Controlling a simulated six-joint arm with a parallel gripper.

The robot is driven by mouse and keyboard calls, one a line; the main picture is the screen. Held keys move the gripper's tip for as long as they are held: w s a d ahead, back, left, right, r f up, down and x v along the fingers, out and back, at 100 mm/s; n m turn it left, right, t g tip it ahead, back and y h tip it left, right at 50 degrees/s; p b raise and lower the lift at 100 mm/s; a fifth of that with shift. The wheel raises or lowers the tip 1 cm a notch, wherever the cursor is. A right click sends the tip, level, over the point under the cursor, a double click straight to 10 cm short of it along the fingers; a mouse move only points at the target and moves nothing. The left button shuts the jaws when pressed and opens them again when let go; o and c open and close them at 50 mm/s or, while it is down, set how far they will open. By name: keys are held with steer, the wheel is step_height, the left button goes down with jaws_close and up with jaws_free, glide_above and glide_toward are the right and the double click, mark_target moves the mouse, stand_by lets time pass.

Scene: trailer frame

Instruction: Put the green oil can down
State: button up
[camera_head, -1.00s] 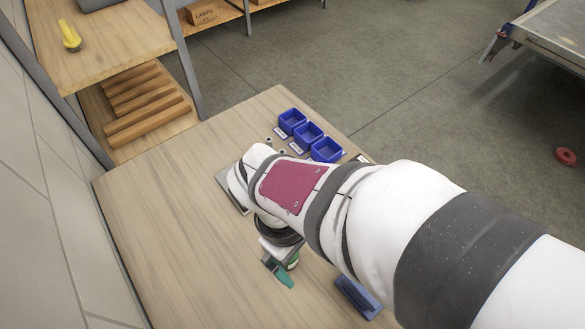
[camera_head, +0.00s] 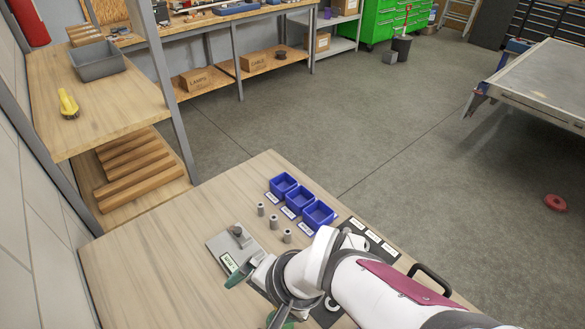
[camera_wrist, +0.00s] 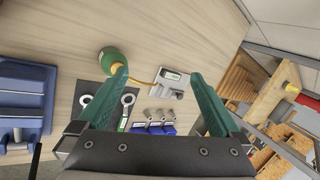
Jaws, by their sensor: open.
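The green oil can (camera_wrist: 115,60) with its thin yellow spout is on the wooden table in the wrist view. It sits beyond the tip of my left-hand finger, and the spout points right towards a grey plate (camera_wrist: 172,78). My gripper (camera_wrist: 160,80) is open with two teal fingers and nothing between them. In the head view one teal finger (camera_head: 238,276) shows left of my wrist. A green patch at the bottom edge there is mostly hidden, and I cannot tell if it is the can.
Three blue bins (camera_head: 300,201) and three grey cylinders (camera_head: 273,222) stand on the table. The grey plate also shows in the head view (camera_head: 217,245). A blue tray (camera_wrist: 32,82) is at the wrist view's left.

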steer(key=w+a+f+m+t+h, duration=0.1)
steer(key=w+a+f+m+t, duration=0.15)
steer(key=a+f, duration=0.65)
steer(key=s+d+f+h, duration=0.1)
steer(key=f+h, duration=0.1)
steer(key=s+d+f+m+t+h, duration=0.1)
steer(key=f+h, duration=0.1)
steer(key=s+d+f+t+h, duration=0.1)
steer(key=f+h, duration=0.1)
steer(key=f, duration=0.1)
steer(key=shift+m, duration=0.25)
steer(key=d+h, duration=0.1)
steer(key=d+t+h, duration=0.1)
steer(key=s+d+t+h, duration=0.1)
steer(key=shift+d+f, duration=0.35)
steer(key=shift+f, duration=0.05)
steer(key=d+n+t+h, duration=0.1)
steer(key=d+r+t+h, duration=0.1)
steer(key=shift+w+d+n+h, duration=0.15)
steer(key=shift+d+n+h, duration=0.15)
steer(key=shift+d+n, duration=0.1)
steer(key=shift+w+d+r+t, duration=0.15)
steer(key=shift+d+t, duration=0.05)
steer(key=shift+t, duration=0.15)
steer(key=x, duration=0.7)
steer(key=shift+w+d, duration=0.1)
steer(key=shift+w, duration=0.05)
jaws_close()
